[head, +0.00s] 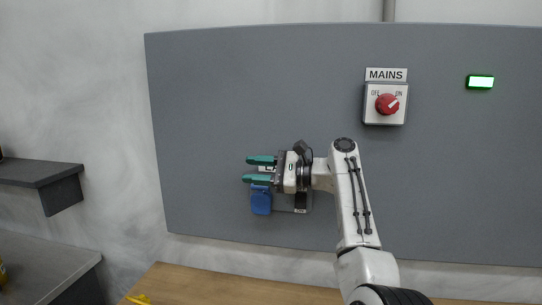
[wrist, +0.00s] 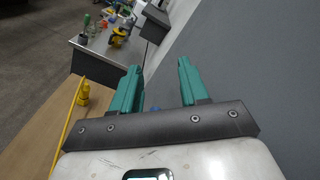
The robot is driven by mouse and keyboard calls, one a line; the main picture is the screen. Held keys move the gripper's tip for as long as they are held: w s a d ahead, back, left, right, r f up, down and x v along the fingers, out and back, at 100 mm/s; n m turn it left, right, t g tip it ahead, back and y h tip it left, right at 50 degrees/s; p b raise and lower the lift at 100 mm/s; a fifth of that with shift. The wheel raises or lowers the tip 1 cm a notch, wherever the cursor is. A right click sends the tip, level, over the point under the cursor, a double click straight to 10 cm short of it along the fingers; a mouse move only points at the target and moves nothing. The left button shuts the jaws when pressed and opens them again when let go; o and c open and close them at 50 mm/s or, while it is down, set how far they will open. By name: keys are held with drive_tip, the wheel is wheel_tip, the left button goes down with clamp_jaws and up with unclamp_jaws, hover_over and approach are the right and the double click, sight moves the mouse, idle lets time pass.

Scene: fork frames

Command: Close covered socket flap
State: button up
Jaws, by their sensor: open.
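A blue covered-socket part (head: 261,201) shows on the grey panel, just below my gripper's lower finger in the head view. Its upper portion and the rest of the fitting are hidden behind my gripper, so I cannot tell the flap's exact angle. My gripper (head: 258,170) is open, with its green fingers pointing left, one above the other. I cannot tell whether it touches the flap. In the wrist view my gripper (wrist: 158,78) is open, and a small blue bit (wrist: 154,109) shows low between the fingers.
The grey panel (head: 230,80) carries a MAINS switch with a red knob (head: 387,103) and a lit green indicator (head: 480,82). A dark shelf (head: 40,172) juts out at left. A wooden bench (head: 230,285) lies below; a yellow object (wrist: 83,95) is on it.

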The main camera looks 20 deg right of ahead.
drive_tip(key=s+r+b, duration=0.3)
drive_tip(key=s+r, duration=0.4)
drive_tip(key=s, duration=0.4)
drive_tip(key=shift+s, duration=0.35)
drive_tip(key=shift+c, duration=0.2)
